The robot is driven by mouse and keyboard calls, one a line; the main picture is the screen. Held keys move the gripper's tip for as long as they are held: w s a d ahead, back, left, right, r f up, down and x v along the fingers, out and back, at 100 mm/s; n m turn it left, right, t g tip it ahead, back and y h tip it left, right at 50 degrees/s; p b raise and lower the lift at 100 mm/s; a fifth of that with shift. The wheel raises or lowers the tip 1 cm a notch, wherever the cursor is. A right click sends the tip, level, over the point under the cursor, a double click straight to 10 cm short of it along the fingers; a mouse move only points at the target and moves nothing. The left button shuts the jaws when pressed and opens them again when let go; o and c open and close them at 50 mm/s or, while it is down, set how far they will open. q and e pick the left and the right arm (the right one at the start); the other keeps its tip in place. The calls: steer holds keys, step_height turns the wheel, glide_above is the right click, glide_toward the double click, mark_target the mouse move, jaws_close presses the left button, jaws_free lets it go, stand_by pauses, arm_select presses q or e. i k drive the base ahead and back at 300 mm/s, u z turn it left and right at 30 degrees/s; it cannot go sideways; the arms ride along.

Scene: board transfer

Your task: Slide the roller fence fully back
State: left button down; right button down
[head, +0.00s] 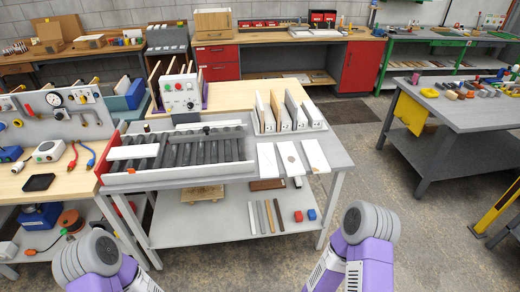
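A roller bed (205,151) with dark rollers sits on the left part of the grey bench (222,175). A dark bar (207,130) crosses the rollers near their back; it may be the roller fence, but I cannot tell for sure. A white strip (133,152) lies across the left rollers. A light rail (178,176) runs along the bed's front. Only links of my two arms show, at the bottom left and bottom right; both grippers are out of view.
A control box (180,93) with a red button stands behind the rollers. Upright boards in a rack (290,112) and several flat white boards (291,158) are to the right. A tool bench (45,180) adjoins at left. Open floor (375,160) lies right of the bench.

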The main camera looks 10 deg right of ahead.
mark_target(207, 136)
steer(key=z, duration=0.15)
steer(key=k, duration=0.3)
steer(key=z, duration=0.45)
steer(key=i, duration=1.45)
steer(key=u, duration=1.05)
